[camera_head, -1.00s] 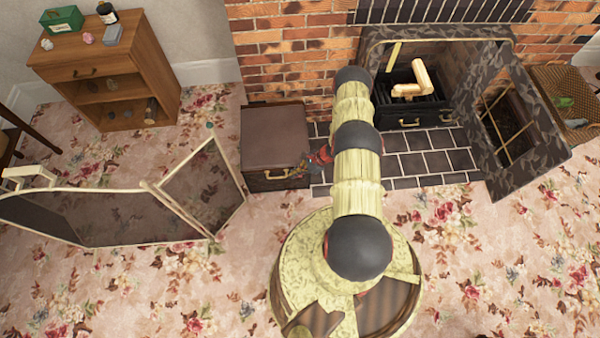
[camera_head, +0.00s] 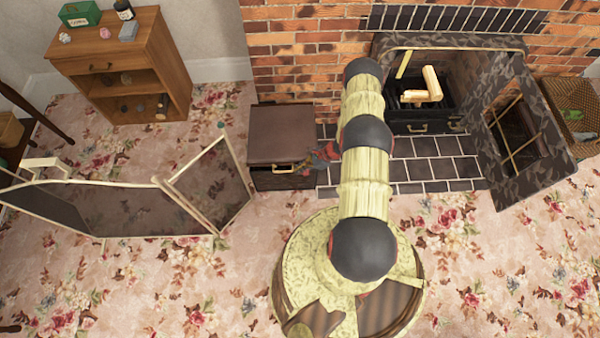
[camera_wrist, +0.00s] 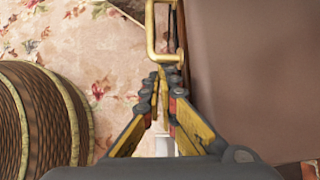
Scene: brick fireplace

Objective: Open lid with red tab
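A low brown chest (camera_head: 282,133) with a flat closed lid stands against the brick wall, left of the hearth. A brass handle (camera_head: 284,169) sits on its front. I cannot make out a red tab on the lid. My gripper (camera_head: 314,160), with red parts, is at the chest's front right corner, just right of the handle. In the wrist view my gripper (camera_wrist: 163,82) has its fingertips together, with nothing visibly held. The handle (camera_wrist: 151,40) is just beyond the fingertips, and the chest's brown surface (camera_wrist: 250,70) fills the right side.
A folding fire screen (camera_head: 130,205) stands on the floor at left. The fireplace's patterned door (camera_head: 515,140) stands open at right. A wooden shelf unit (camera_head: 125,75) is at the back left, and a wicker basket (camera_head: 583,145) at far right. Flowered carpet (camera_head: 480,270) is clear in front.

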